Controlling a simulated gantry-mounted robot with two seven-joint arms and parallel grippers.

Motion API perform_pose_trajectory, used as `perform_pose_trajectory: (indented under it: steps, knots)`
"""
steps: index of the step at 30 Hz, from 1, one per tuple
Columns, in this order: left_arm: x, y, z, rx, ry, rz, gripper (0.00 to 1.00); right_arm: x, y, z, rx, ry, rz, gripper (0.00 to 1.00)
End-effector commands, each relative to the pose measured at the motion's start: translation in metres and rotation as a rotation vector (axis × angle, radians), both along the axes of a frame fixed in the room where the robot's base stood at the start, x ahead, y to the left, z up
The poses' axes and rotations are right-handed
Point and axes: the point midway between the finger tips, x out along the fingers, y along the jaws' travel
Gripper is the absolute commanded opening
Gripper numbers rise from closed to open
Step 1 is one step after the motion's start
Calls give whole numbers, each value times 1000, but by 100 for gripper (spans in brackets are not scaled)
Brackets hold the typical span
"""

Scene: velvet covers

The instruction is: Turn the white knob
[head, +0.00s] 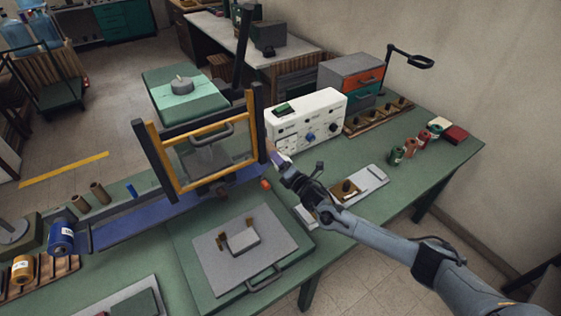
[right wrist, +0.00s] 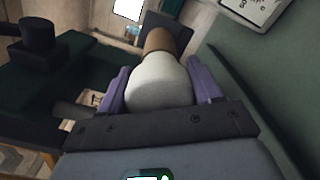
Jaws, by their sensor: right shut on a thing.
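The white knob (right wrist: 158,85) shows in the right wrist view as a pale rounded body between my purple fingers, with a brown cylindrical part (right wrist: 159,41) just beyond it. My right gripper (right wrist: 158,88) is shut on the white knob, one finger on each side. In the head view my right gripper (head: 276,157) is beside the right post of the yellow and black frame (head: 155,165), in front of the white control box (head: 300,104). The knob is too small and covered to make out clearly there. My left gripper is not in view.
The control box carries a blue knob (head: 310,138) and a black knob (head: 333,126). A grey plate with a handle (head: 240,245) lies at the front of the green table. Small spools (head: 410,146) stand at the right. An orange piece (head: 265,184) lies near the gripper.

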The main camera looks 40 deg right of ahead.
Motion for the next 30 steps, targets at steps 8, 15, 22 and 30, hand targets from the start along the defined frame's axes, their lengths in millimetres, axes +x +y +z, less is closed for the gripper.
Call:
perform_pose_trajectory:
  steps: [8, 15, 22, 30]
  knots:
    - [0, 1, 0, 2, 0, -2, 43, 0, -1, 0, -22, 2, -1, 33]
    - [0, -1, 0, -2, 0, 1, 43, 0, -1, 0, -21, 2, -1, 33]
    - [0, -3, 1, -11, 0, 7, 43, 0, -1, 0, -20, 1, -1, 88]
    - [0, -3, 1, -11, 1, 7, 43, -1, 0, 0, -20, 2, 0, 88]
